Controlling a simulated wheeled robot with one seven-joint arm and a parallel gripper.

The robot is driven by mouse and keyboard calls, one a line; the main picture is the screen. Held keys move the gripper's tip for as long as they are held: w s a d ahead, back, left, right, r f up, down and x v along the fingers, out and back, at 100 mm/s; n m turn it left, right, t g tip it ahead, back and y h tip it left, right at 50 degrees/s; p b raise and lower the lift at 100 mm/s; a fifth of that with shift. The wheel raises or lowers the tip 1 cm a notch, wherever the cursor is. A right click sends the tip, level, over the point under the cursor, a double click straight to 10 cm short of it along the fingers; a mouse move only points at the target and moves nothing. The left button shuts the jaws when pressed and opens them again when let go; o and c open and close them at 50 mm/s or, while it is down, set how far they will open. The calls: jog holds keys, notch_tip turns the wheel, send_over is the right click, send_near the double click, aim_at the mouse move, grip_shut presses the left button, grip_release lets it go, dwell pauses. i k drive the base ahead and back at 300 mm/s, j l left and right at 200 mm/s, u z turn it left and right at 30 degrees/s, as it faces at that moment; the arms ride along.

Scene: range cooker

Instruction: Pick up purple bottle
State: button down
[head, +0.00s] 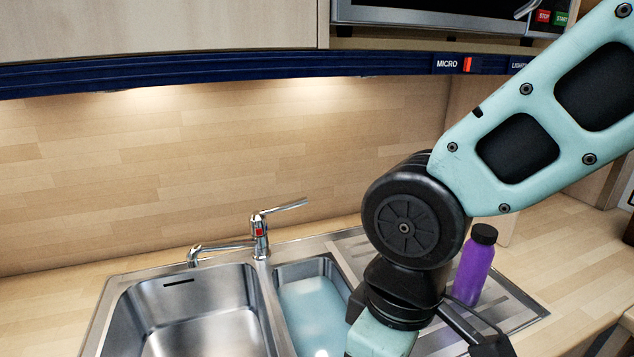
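The purple bottle (472,270) with a black cap stands upright on the ribbed steel drainboard (520,306), right of the small sink basin. My gripper (480,336) is at the bottom of the head view, in front of and below the bottle in the picture. Its black finger parts reach right, near the bottle's lower end; I cannot tell whether they touch it. The picture's lower edge and my wrist hide much of the gripper, so its opening does not show. My arm covers the area just left of the bottle.
A chrome tap (260,237) stands behind the large sink basin (205,310) and the smaller basin (312,302). A microwave (440,14) and a blue rail (200,73) are above. The wooden counter (565,245) right of the drainboard is mostly clear.

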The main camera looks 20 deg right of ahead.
aim_at(477, 259)
jog(key=k+j+z, duration=0.1)
jog(key=z, duration=0.25)
jog(key=k+j+z, duration=0.1)
jog(key=j+z, duration=0.25)
jog(key=k+j+z, duration=0.1)
jog(key=z, duration=0.25)
